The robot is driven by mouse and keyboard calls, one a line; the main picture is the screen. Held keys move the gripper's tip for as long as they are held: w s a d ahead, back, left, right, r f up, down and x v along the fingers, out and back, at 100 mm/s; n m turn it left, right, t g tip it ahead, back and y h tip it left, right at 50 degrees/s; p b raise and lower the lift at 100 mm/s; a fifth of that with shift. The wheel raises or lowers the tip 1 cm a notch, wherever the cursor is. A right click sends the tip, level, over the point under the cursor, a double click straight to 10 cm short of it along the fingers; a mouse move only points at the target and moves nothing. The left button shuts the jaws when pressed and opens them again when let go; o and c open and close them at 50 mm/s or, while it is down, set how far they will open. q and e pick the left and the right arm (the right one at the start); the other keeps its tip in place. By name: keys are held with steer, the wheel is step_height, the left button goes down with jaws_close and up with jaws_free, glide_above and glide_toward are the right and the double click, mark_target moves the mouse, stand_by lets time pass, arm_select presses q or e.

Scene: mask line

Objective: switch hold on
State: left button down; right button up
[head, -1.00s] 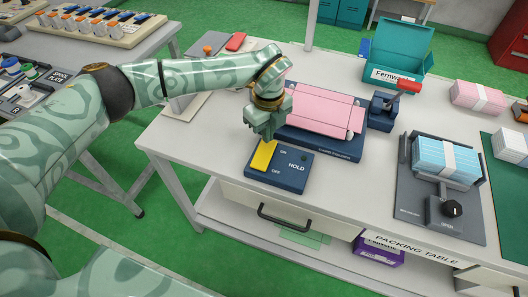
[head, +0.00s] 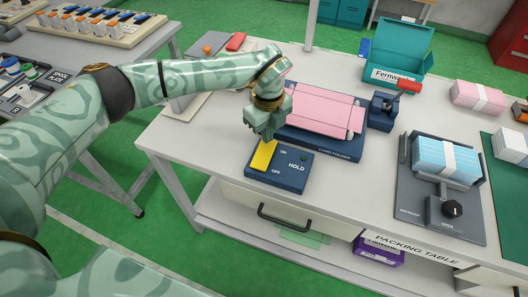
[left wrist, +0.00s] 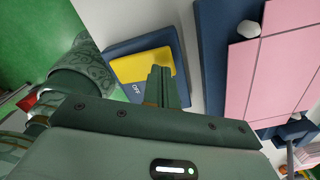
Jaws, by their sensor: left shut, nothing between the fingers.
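The hold switch is a dark blue box (head: 292,174) marked ON, OFF and HOLD, on the near left part of the packing table. Its yellow rocker (head: 263,155) lies on the box's left side, with ON at the far end and OFF at the near end. A small dark green lamp (head: 304,158) sits by the HOLD label. My left gripper (head: 265,136) is shut and empty, with its fingertips at the far, ON end of the rocker. In the left wrist view the fingers (left wrist: 162,82) overlap the yellow rocker (left wrist: 135,64); contact is unclear. My right gripper is out of view.
A card folder with pink card (head: 320,108) stands just behind the switch box. A teal bin (head: 400,50) is at the back. A banding device with blue packs (head: 446,160) stands to the right. The table front (head: 225,165) is bare.

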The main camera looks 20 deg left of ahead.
arm_select(q)
steer(key=shift+f+b, duration=0.3)
steer(key=shift+f, duration=0.65)
stand_by(0.3)
steer(key=shift+r, duration=0.1)
step_height(320, 180, up, 7)
steer(key=p, duration=0.6)
stand_by(0.3)
